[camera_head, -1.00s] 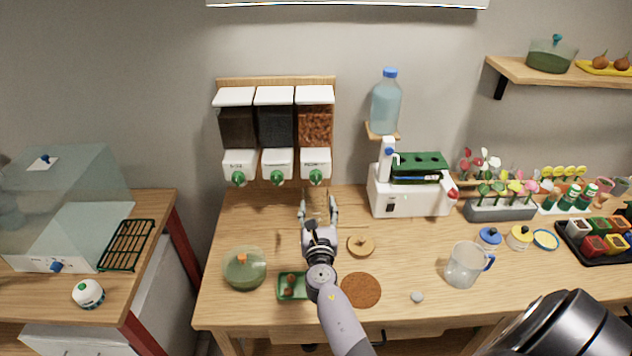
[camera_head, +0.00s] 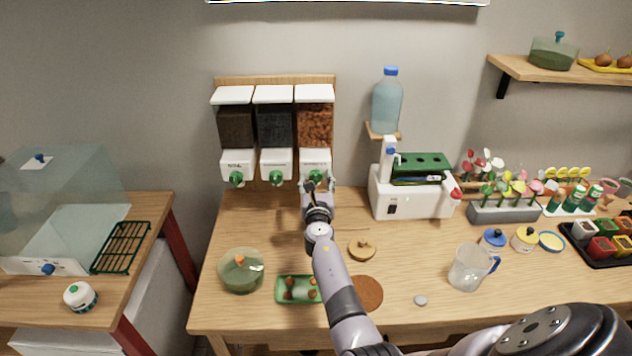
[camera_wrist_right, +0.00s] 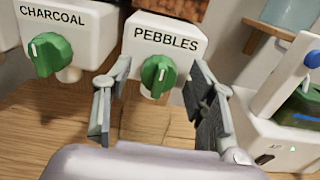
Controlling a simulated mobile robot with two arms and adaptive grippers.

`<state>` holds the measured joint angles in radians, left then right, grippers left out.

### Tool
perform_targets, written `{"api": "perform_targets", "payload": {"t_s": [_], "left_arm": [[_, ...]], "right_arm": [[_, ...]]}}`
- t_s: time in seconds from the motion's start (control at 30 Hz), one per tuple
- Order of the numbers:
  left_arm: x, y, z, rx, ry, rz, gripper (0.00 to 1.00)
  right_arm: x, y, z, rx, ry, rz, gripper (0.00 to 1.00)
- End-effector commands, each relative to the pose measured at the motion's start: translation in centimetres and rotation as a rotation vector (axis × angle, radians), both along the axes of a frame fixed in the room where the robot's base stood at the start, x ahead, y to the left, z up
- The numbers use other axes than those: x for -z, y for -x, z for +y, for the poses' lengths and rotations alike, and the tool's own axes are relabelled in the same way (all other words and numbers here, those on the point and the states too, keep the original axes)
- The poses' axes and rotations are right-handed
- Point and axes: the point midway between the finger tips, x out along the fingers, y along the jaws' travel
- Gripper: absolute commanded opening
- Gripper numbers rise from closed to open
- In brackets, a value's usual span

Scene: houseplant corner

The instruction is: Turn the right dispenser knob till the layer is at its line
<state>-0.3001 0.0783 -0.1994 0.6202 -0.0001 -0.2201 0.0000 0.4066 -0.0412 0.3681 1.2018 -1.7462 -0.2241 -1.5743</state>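The right dispenser (camera_head: 315,127) hangs on the wall board and holds orange-brown pebbles. Its white front reads PEBBLES in the right wrist view (camera_wrist_right: 166,40). Its green knob (camera_wrist_right: 157,75) points about upright, with a white mark on it. My right gripper (camera_head: 318,187) is just in front of this knob. In the right wrist view its two fingers (camera_wrist_right: 157,101) stand apart on both sides of the knob, open, with gaps. The gripper partly hides the knob in the head view. No layer line can be made out. My left gripper is not in view.
The charcoal dispenser's knob (camera_wrist_right: 50,54) is close on the left. A white machine (camera_head: 411,192) with a bottle (camera_head: 387,101) above stands to the right. A green tray (camera_head: 298,290), a glass bowl (camera_head: 240,270) and a jug (camera_head: 470,267) stand on the table.

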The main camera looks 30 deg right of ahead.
Motion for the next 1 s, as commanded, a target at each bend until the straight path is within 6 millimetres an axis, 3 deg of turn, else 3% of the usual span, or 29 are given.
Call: {"api": "perform_targets", "payload": {"t_s": [0.7,1.0], "left_arm": [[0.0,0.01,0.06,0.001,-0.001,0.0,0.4],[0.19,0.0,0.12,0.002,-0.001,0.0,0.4]], "right_arm": [[0.03,0.03,0.04,0.0,0.0,0.0,0.04],[0.07,0.04,0.03,-0.001,-0.032,-0.02,0.04]]}}
